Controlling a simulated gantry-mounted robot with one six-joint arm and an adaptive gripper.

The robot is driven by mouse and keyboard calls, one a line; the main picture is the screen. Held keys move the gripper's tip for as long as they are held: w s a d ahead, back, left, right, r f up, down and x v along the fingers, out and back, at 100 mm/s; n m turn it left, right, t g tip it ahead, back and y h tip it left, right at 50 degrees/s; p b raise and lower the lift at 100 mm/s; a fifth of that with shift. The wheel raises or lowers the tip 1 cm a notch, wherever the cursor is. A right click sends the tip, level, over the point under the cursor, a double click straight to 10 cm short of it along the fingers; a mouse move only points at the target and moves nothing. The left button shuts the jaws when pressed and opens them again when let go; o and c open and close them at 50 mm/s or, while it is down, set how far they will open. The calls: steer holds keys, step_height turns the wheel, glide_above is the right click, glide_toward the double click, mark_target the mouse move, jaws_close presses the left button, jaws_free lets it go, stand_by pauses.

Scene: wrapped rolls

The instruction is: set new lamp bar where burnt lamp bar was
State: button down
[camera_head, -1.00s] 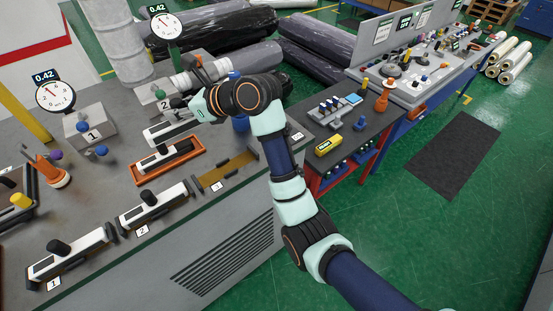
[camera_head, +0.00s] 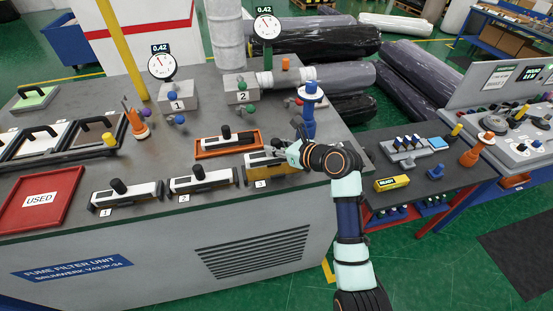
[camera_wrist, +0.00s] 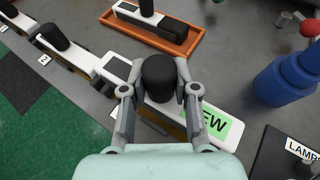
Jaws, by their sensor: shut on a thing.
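My gripper (camera_head: 279,152) is over slot 3 (camera_head: 252,178) on the filter unit's bench. In the wrist view, my gripper (camera_wrist: 160,92) is shut on the black knob of the new lamp bar (camera_wrist: 215,122), which carries a green label with "NEW" partly hidden. The bar lies lengthwise over the brass-coloured slot; I cannot tell whether it is fully seated. Another white bar (camera_head: 242,137) with a black knob lies in the orange tray (camera_head: 200,155) just behind. Bars with black knobs sit in slot 1 (camera_head: 128,194) and slot 2 (camera_head: 202,180).
A blue post (camera_head: 309,118) stands close to the right of my gripper. The red USED tray (camera_head: 60,181) at left looks empty. Gauges 1 (camera_head: 162,66) and 2 (camera_head: 267,27) stand at the back. A side table (camera_head: 400,205) is at right.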

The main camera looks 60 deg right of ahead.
mark_target(282, 160)
step_height(282, 160, down, 5)
steer(key=shift+f, duration=0.1)
stand_by(0.3)
steer(key=c, duration=0.9)
jaws_free()
steer(key=shift+s, duration=0.15)
steer(key=v, duration=1.1)
steer(key=shift+s+r, duration=0.3)
steer(key=shift+s, duration=0.05)
